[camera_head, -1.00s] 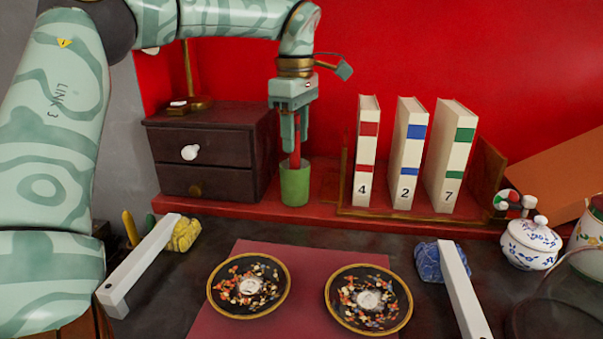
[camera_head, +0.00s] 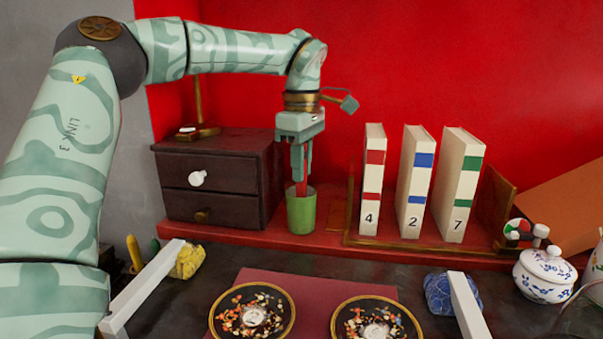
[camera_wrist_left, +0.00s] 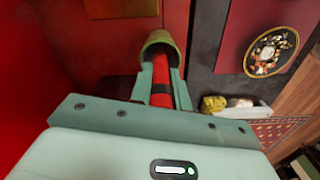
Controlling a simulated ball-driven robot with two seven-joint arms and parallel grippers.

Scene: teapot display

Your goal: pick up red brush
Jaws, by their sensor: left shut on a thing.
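The red brush (camera_head: 301,183) stands with its lower end inside the green cup (camera_head: 301,214) on the red shelf. My left gripper (camera_head: 301,178) points down from above the cup and is shut on the brush's upper part. The brush's lower end is hidden in the cup. My right gripper is not in view.
A dark drawer chest (camera_head: 222,180) stands left of the cup. Binders marked 4 (camera_head: 372,185), 2 (camera_head: 413,185) and 7 (camera_head: 458,190) stand to the right. Two patterned plates (camera_head: 252,335) (camera_head: 350,332) lie in front on a red mat (camera_head: 315,287). A lidded white pot (camera_head: 545,278) is at right.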

